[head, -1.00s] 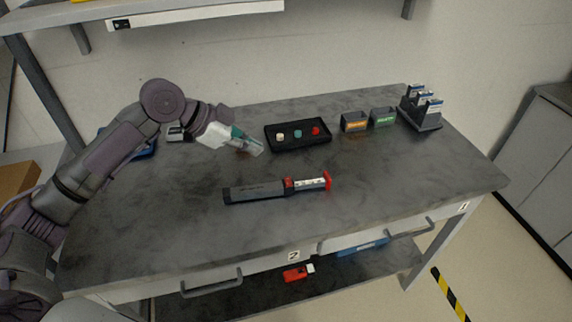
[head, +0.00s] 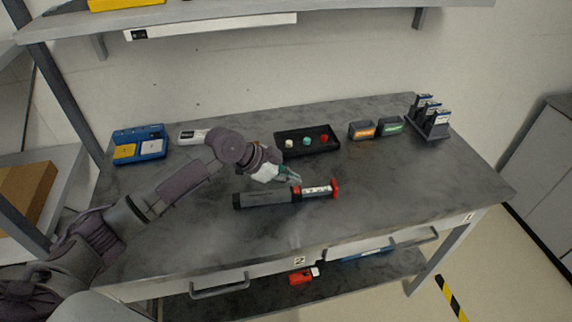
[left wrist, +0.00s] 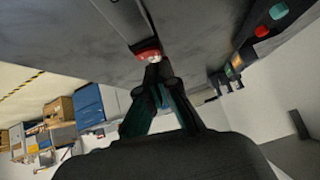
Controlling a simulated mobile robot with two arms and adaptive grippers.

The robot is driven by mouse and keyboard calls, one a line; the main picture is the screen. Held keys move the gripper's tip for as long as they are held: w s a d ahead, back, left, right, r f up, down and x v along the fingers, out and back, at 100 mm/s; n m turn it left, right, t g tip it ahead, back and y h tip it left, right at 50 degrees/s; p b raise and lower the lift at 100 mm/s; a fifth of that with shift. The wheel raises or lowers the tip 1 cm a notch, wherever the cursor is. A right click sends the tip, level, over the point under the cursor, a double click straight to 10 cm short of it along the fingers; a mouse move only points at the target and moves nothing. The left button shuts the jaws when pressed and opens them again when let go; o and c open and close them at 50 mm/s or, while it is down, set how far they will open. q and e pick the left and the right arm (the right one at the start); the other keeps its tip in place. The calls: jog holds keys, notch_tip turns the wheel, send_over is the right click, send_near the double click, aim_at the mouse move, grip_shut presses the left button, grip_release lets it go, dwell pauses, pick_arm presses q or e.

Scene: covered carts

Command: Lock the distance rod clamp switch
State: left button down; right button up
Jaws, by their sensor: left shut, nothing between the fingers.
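The distance rod (head: 268,199) lies on the grey table, with a dark grey body on the left. Its red clamp switch (head: 296,193) sits at the middle, and a pale scale (head: 317,190) runs to a red end piece (head: 335,188). My left gripper (head: 297,178) is shut and empty, just behind the clamp part. In the left wrist view the fingertips (left wrist: 157,66) are together close to a red and white part of the rod (left wrist: 148,51). I cannot tell whether they touch it. My right gripper is not in view.
A black tray (head: 331,149) with several coloured buttons stands behind the rod. Small orange (head: 361,130) and green (head: 391,127) labelled boxes and a dark rack (head: 429,120) are farther right. A blue case (head: 140,143) stands at the back left. The table's right part is clear.

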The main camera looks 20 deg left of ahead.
pick_arm(q)
jog(key=shift+f, duration=0.5)
jog(key=shift+f, duration=0.1)
